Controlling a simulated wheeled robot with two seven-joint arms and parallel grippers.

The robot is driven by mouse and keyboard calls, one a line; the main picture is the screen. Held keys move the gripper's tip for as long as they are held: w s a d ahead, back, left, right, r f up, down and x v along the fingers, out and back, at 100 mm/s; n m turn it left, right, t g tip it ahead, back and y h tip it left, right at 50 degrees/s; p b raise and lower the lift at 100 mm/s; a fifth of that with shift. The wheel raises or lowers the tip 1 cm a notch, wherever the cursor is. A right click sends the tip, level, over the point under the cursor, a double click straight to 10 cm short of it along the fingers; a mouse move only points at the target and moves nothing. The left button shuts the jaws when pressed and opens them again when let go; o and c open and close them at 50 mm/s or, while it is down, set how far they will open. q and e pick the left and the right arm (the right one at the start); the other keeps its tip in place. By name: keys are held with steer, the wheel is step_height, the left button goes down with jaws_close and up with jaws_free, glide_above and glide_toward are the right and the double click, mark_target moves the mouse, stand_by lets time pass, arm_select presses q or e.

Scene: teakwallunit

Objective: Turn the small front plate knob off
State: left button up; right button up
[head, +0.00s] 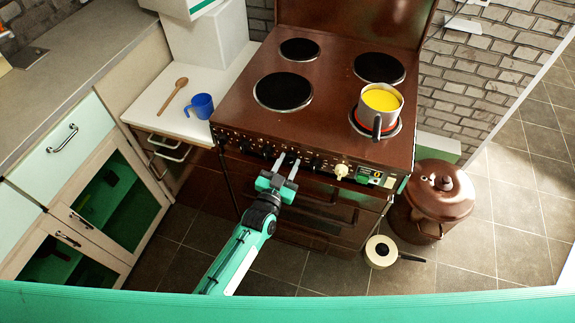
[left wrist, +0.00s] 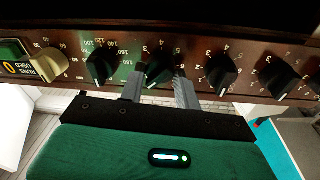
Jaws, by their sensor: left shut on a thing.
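The brown stove (head: 325,85) has a row of knobs along its front panel. My left gripper (head: 286,164) is at this panel, left of its middle in the head view. In the left wrist view, its two grey fingers (left wrist: 160,78) stand on either side of a black knob (left wrist: 158,66) with a white pointer line and are shut on it. Numbers are printed around the knob. I cannot tell from the pictures which plate it serves. A pot (head: 380,108) with yellow contents stands on the front right plate, with red showing around its lower part. My right gripper is not in view.
Beside the held knob are another black knob (left wrist: 221,73), a temperature knob (left wrist: 101,67) and a cream knob (left wrist: 50,65). A blue mug (head: 201,105) and wooden spoon (head: 173,96) lie left of the stove. A brown lidded pot (head: 440,190) stands on the floor at right.

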arm_select(q)
steer(key=n, duration=0.3)
steer(key=shift+f+t+y, duration=0.15)
steer(key=shift+t+y, duration=0.15)
steer(key=n+b, duration=0.1)
steer(key=n, duration=0.3)
steer(key=shift+n, duration=0.3)
steer(key=shift+n+y, duration=0.4)
steer(key=shift+n, duration=0.5)
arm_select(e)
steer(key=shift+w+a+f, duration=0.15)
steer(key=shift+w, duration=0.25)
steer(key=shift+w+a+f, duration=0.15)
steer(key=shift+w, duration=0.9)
